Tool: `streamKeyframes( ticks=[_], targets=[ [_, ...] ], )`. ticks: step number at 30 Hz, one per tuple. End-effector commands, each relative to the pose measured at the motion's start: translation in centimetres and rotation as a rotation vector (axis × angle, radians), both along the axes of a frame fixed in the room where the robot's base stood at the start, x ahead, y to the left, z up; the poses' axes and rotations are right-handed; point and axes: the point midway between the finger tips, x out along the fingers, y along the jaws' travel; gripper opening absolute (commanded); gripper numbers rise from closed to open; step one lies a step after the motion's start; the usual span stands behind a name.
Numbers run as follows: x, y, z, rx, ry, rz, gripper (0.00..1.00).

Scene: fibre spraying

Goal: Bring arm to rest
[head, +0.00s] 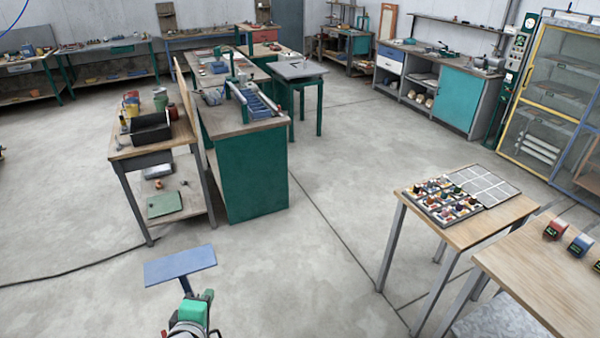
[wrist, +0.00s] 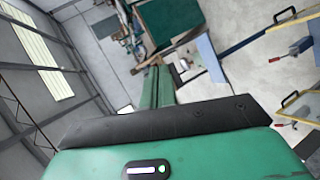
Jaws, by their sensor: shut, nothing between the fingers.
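My gripper (wrist: 157,85) shows in the wrist view as two narrow green fingers lying together beyond the dark-edged green hand. It is shut, with nothing held between the fingers. In the head view, part of my arm with a green section shows at the bottom edge, left of centre, over open floor. The fingertips cannot be made out clearly there. A flat blue panel (head: 180,265) shows just beyond the arm in the head view. A pale blue panel (wrist: 211,59) shows right of the fingers in the wrist view. No contact with it can be made out.
A wooden table (head: 150,150) with a black bin (head: 151,128) stands ahead left. A green-sided bench (head: 246,178) stands behind it. At right, a table (head: 425,240) holds a tray of coloured items (head: 441,201). The floor between is clear; a cable (head: 80,268) lies at left.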

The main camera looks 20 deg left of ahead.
Motion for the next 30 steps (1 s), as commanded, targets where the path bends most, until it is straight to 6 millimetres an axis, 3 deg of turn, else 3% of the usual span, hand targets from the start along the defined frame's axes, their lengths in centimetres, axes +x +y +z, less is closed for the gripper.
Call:
streamKeyframes(
  ticks=[1, 4, 9, 14, 18, 21, 24, 30],
  targets=[
    [1.6, -1.9, 4.3, 0.114, -0.021, -0.055, 0.00],
    [4.0, -6.1, 12.1, 0.357, -0.060, -0.154, 0.00],
    [5.2, -14.6, 25.0, 0.767, -0.153, -0.262, 0.00],
    [2.7, -23.5, 36.5, 1.141, -0.272, -0.288, 0.00],
    [-1.8, -30.2, 44.3, 1.419, -0.380, -0.246, 0.00],
    [-4.9, -33.4, 47.8, 1.552, -0.435, -0.200, 0.00],
    [-6.9, -35.1, 49.7, 1.628, -0.468, -0.164, 0.00],
    [-7.8, -35.8, 50.3, 1.661, -0.479, -0.148, 0.00]
  ],
)
